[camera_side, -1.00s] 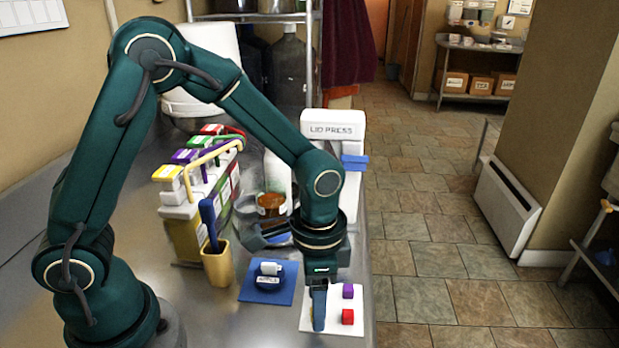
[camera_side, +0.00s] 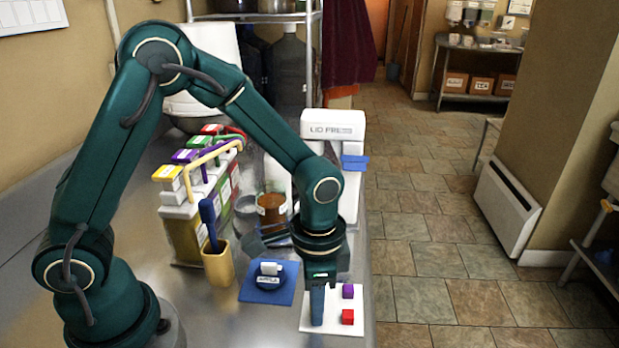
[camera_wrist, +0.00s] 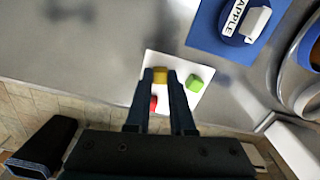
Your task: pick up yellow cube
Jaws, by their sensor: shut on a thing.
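The yellow cube (camera_wrist: 160,76) sits between the two fingertips of my gripper (camera_wrist: 160,79) in the wrist view. My gripper is shut on it. In the side view my gripper (camera_side: 317,318) points down over the left part of the white mat (camera_side: 338,326), and its fingers hide the yellow cube. I cannot tell whether the cube touches the mat.
A red cube (camera_side: 347,316) and a purple cube (camera_side: 347,291) lie on the mat just right of my fingers. The wrist view shows a green cube (camera_wrist: 194,83) close by. A blue mat (camera_side: 248,290) with a round labelled piece lies left. A yellow cup (camera_side: 217,265) stands farther left.

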